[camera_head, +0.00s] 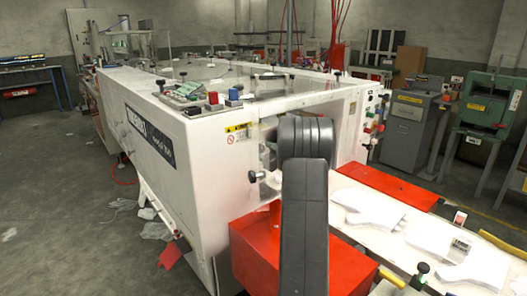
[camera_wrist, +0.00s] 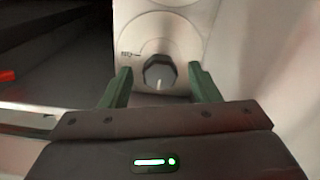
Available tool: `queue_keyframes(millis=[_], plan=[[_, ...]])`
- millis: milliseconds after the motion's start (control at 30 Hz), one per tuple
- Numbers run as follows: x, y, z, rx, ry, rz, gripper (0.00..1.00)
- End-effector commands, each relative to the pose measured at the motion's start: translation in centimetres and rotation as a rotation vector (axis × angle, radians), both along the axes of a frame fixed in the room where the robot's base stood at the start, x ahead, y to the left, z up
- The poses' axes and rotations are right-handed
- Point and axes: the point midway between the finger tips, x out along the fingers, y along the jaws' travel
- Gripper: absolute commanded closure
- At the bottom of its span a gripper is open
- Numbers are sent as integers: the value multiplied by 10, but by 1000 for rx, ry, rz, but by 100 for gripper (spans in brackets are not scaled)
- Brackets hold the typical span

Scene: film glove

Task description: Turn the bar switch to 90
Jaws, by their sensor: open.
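In the wrist view, a dark grey bar switch (camera_wrist: 160,72) sits on a pale panel plate (camera_wrist: 185,25). A light pointer mark on it points down in the picture. Small dark lettering shows at its upper left, too blurred to read. My gripper (camera_wrist: 160,68) is open, with one green finger on each side of the switch. A gap shows between the switch and each finger; I cannot tell the depth between them. In the head view my dark arm covers the gripper and the switch.
The head view shows a large white machine (camera_head: 180,130) with a control panel (camera_head: 375,118) of coloured buttons. Red covers (camera_head: 388,184) and a pale table (camera_head: 400,250) with white glove shapes lie at the right. Grey floor (camera_head: 60,200) is open at the left.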

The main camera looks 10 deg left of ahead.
Motion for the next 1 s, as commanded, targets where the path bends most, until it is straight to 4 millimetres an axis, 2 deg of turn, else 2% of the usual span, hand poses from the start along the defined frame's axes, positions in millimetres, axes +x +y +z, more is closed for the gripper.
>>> queue_keyframes(millis=[267, 500, 767, 1000], plan=[[1, 1, 0, 0, 0, 0, 45], [1, 1, 0, 0, 0, 0, 89], [1, 1, 1, 12, 15, 0, 89], [1, 1, 3, 77, 101, 0, 89]])
